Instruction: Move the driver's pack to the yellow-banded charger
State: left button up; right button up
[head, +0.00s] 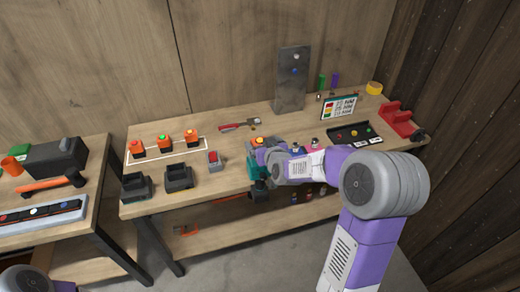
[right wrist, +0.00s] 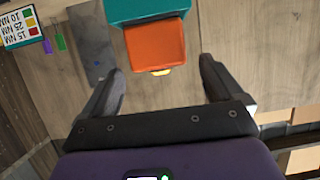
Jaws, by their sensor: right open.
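The teal driver (head: 257,171) is at the bench's front edge, partly hidden by my right arm. Its orange pack (head: 258,141) shows above the teal part, with a yellow spot. In the right wrist view the orange pack (right wrist: 155,45) adjoins the teal driver body (right wrist: 145,10). My right gripper (right wrist: 161,66) is open, its fingers on either side of the pack's near end with gaps both sides. It also shows in the head view (head: 268,160). Two black chargers (head: 135,187) (head: 178,177) stand at the bench's front left; I cannot make out a yellow band. My left gripper is out of view.
Several orange packs (head: 163,139) stand in a white outline behind the chargers. A red-and-grey item (head: 214,159) stands right of the chargers. Red-handled pliers (head: 238,126), a metal panel (head: 292,80), a black tray (head: 350,135) and a red vise (head: 396,117) are farther back or right.

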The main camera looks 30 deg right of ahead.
jog(key=x, duration=0.3)
jog(key=shift+w+f, duration=0.15)
jog(key=shift+f, duration=0.1)
jog(key=shift+r, duration=0.1)
jog(key=c, duration=1.3)
